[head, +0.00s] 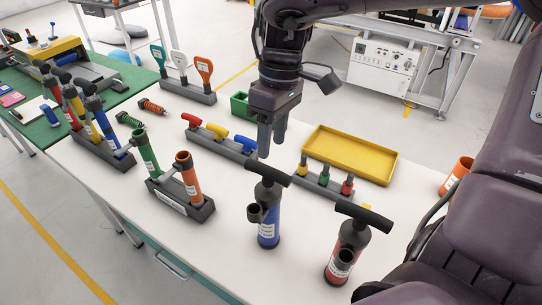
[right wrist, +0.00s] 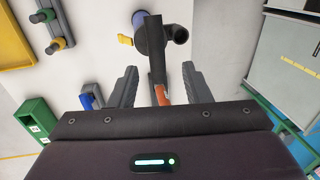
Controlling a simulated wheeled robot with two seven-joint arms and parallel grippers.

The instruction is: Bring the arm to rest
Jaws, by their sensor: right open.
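My right gripper (head: 272,142) hangs over the middle of the white table, fingers pointing down, open and empty. It also shows in the right wrist view (right wrist: 160,82), with its two fingers apart. Just in front of its fingertips in the head view stands the blue pump (head: 268,228), upright with a black T-handle (head: 268,174). In the right wrist view the dark handle (right wrist: 156,45) lies in line with the gap between the fingers; I cannot tell the exact clearance. My left gripper is not in view.
A red pump (head: 342,262) stands right of the blue one. A yellow tray (head: 352,172), a rack with green and orange tubes (head: 180,208), nozzle racks, a green box (head: 239,104) and paddle-shaped tools (head: 204,70) crowd the table. Bare tabletop lies at front left.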

